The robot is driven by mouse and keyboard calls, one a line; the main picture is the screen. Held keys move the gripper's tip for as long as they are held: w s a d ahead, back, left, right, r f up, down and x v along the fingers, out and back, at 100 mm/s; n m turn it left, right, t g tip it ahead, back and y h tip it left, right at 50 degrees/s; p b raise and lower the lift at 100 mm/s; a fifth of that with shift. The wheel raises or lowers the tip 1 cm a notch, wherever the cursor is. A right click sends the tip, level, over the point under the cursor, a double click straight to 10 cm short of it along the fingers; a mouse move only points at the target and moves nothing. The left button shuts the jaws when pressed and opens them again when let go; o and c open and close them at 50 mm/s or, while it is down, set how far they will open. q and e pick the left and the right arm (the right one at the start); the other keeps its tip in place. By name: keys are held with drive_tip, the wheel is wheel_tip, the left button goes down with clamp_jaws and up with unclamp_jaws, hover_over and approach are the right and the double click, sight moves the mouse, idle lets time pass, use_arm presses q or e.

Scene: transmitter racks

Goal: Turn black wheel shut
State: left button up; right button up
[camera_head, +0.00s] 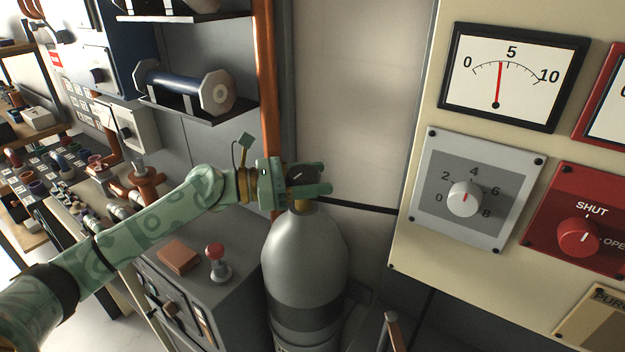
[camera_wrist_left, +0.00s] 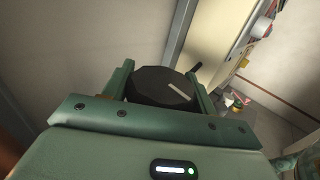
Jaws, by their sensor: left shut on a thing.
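The black wheel (camera_head: 302,176) sits on top of a grey gas cylinder (camera_head: 305,262) with a brass neck. It carries a pale line mark on its face. My left gripper (camera_head: 318,178) reaches in from the left and is shut on the wheel, one finger on each side. In the left wrist view the dark, many-sided wheel (camera_wrist_left: 160,88) lies between the two green fingers (camera_wrist_left: 158,92), its pale mark toward the right. Part of the wheel's rim is hidden by the fingers and palm. My right gripper is not in view.
A cream panel on the right has a gauge (camera_head: 514,78) reading a little below 5, a grey dial plate (camera_head: 430,190) and a red knob plate (camera_head: 560,205). A copper pipe (camera_head: 265,80) rises behind.

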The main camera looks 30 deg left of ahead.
use_arm(q)
drive_tip(key=o, duration=1)
drive_tip(key=v, duration=1.6)
drive_tip(key=shift+s+a+b, duration=0.1)
drive_tip(key=shift+a+b, duration=0.05)
drive_tip(key=shift+b, duration=0.2)
